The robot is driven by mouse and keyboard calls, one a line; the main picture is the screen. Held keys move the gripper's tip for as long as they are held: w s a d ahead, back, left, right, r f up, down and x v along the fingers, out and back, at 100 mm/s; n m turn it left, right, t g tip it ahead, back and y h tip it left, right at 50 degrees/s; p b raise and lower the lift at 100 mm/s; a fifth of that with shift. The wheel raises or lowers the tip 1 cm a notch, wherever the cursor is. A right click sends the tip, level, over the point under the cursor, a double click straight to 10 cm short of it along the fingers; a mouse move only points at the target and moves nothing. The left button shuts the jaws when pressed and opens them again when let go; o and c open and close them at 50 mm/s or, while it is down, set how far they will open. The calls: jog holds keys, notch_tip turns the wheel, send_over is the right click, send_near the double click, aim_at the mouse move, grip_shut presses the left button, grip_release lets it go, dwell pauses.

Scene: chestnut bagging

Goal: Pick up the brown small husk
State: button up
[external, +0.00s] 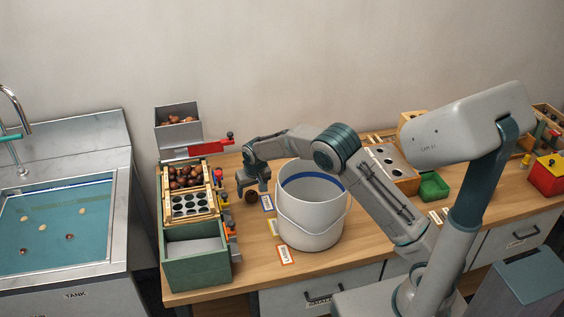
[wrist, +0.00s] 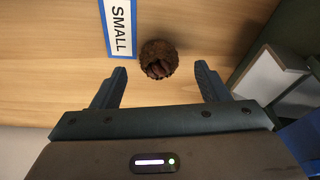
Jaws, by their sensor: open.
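The small brown husk (wrist: 158,58) lies on the wooden bench in the wrist view, round and rough with a darker reddish-brown middle. It also shows in the external view (external: 251,196) as a dark brown ball on the bench, left of the white bucket. My gripper (wrist: 160,78) is open and empty, with one finger to each side and the husk just ahead of the gap between the fingertips. In the external view my gripper (external: 254,186) hangs low over the bench beside the husk. A blue-edged card (wrist: 118,28) reading SMALL lies next to the husk.
The white bucket (external: 310,222) stands close to the right of my gripper. A green-sided sorting box (external: 197,265) with a tray of chestnuts (external: 185,178) stands to the left. More label cards (external: 285,254) lie on the bench. A water tank (external: 60,225) is at far left.

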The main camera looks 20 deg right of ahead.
aim_at(251, 193)
jog(key=shift+x, duration=1.75)
jog(key=shift+r, duration=0.1)
jog(key=c, duration=1.1)
jog(key=shift+o, duration=0.2)
jog(key=shift+r, duration=0.1)
